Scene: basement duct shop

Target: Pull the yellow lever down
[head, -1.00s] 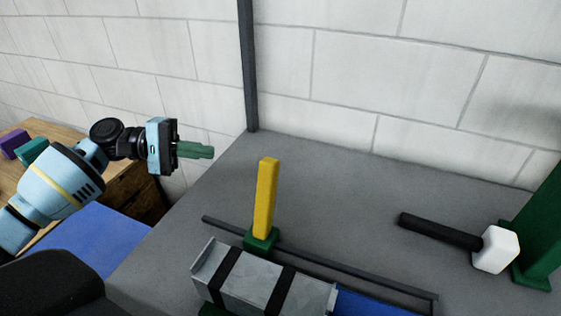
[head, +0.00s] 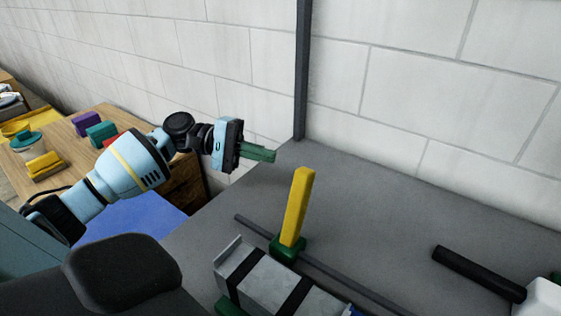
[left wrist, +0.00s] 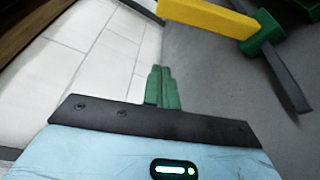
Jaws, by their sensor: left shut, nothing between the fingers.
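The yellow lever (head: 297,207) stands nearly upright, leaning slightly right, from a green base (head: 287,248) on the grey bench top. In the left wrist view the lever (left wrist: 208,17) crosses the top, with its green base (left wrist: 262,32) at the right. My left gripper (head: 272,156) is left of the lever's top in the head view, apart from it. Its green fingers (left wrist: 162,88) are shut with nothing between them. My right gripper is not in view.
A grey metal duct piece (head: 265,282) with black bands lies in front of the lever. A dark rail (head: 345,280) runs beside the base. A black-handled mallet (head: 478,273) lies at the right. A wooden table (head: 67,150) with coloured blocks stands at the left.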

